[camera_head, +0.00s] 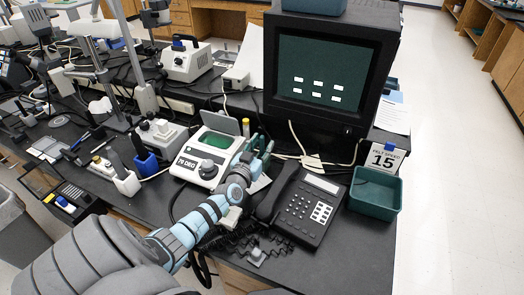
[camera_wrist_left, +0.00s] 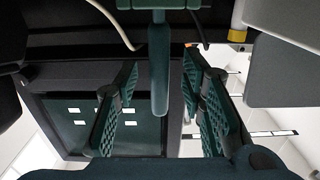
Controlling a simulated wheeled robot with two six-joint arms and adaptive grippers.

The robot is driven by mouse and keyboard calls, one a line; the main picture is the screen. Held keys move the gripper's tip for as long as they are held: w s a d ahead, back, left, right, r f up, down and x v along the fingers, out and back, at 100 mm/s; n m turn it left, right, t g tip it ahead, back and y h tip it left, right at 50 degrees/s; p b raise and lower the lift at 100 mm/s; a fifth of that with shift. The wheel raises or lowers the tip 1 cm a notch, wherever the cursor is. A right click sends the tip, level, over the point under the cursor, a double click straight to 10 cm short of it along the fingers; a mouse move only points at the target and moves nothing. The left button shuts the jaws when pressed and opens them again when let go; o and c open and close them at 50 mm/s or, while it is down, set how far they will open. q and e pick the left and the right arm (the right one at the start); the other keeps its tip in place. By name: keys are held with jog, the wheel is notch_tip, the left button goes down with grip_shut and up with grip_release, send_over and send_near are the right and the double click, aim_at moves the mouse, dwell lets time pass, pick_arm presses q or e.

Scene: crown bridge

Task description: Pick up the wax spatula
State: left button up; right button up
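I cannot make out the wax spatula for certain in either view. My left gripper (camera_head: 262,143) reaches over the right side of a white device marked 79 DEG (camera_head: 193,168), which has a round green top and a raised grey panel. A small yellow band (camera_wrist_left: 237,35) shows at the right of that view, on a part I cannot identify. My right gripper is not in view.
A dark telephone (camera_head: 304,205) and a green bin (camera_head: 375,193) stand right of my left arm. A monitor (camera_head: 330,70) stands behind. A dark box with small coloured items (camera_head: 72,197) lies at the left. Cables cross the bench. The black bench top (camera_head: 352,255) is clear at front right.

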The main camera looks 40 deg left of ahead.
pick_arm(q)
jog(key=shift+w, duration=0.25)
grip_shut()
jog(key=shift+r, duration=0.2)
